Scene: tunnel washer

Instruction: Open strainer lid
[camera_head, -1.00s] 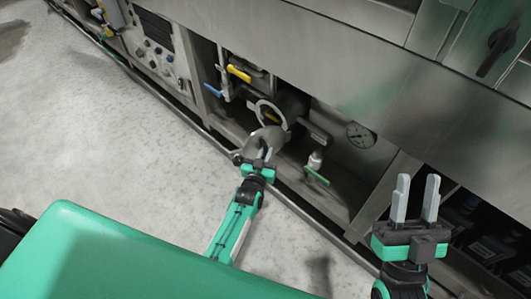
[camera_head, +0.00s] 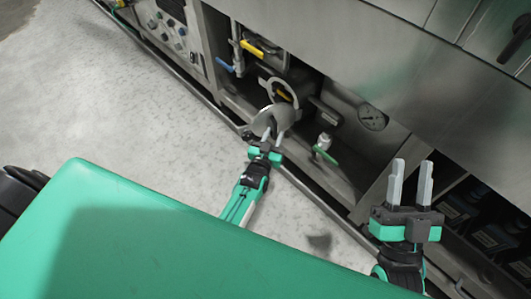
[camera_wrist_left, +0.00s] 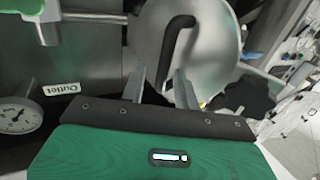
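The strainer lid (camera_head: 270,120) is a round, shiny metal disc at the low opening of the machine. It stands swung out from the strainer's round metal rim (camera_head: 284,90), which shows behind it. In the left wrist view the lid (camera_wrist_left: 218,62) fills the upper middle, with a curved black handle (camera_wrist_left: 172,40) on its face. My left gripper (camera_head: 272,137) is just in front of the lid, its fingers apart (camera_wrist_left: 163,82). The handle's lower end appears between or just beyond the fingertips; contact cannot be told. My right gripper (camera_head: 410,183) is open and empty, pointing up at the right.
A yellow-handled valve (camera_head: 252,48) and a blue-handled one (camera_head: 225,64) are left of the strainer. A metal frame edge runs below. The pale floor (camera_head: 120,120) is clear.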

